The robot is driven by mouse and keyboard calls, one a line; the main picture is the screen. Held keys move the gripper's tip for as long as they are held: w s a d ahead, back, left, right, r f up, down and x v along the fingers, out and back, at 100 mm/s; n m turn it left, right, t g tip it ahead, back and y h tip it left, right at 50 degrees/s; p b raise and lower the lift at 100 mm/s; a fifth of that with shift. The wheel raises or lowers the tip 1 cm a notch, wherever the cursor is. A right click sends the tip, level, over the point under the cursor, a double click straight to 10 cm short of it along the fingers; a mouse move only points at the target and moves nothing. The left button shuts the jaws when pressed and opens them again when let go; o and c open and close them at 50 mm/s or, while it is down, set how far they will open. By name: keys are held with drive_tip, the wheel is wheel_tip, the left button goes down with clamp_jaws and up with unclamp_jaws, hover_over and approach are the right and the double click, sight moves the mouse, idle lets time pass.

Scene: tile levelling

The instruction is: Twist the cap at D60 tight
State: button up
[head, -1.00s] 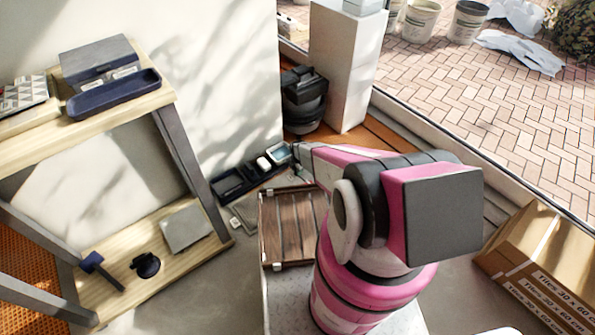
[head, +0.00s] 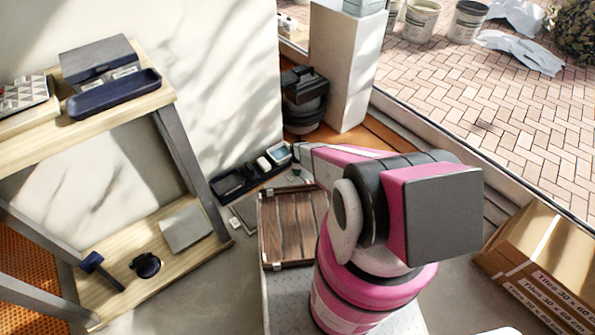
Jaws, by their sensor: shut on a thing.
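My pink and white arm reaches away from me to the far side of the floor. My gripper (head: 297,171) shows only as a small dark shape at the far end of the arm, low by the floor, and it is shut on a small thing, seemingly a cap. Its fingers and the cap are too small and too covered to make out. No D60 label can be read. A brown wood-look panel (head: 285,228) with pale pieces at its edges lies just on the near side of my gripper, partly behind my arm.
A black tray (head: 229,186) with compartments lies by the wall, left of the gripper. A wooden shelf (head: 130,290) stands at left, with a mallet (head: 92,263) on its lower board. A white pillar (head: 338,75) stands behind, and a tile carton (head: 540,265) at right.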

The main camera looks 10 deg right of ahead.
drive_tip(key=m, duration=0.4)
drive_tip(key=shift+m, duration=0.3)
drive_tip(key=m, duration=0.3)
drive_tip(key=shift+m, duration=0.3)
drive_tip(key=m, duration=0.4)
drive_tip(key=shift+m, duration=0.3)
drive_tip(key=m, duration=0.4)
drive_tip(key=shift+m, duration=0.3)
drive_tip(key=m, duration=1.1)
drive_tip(key=shift+m, duration=2.2)
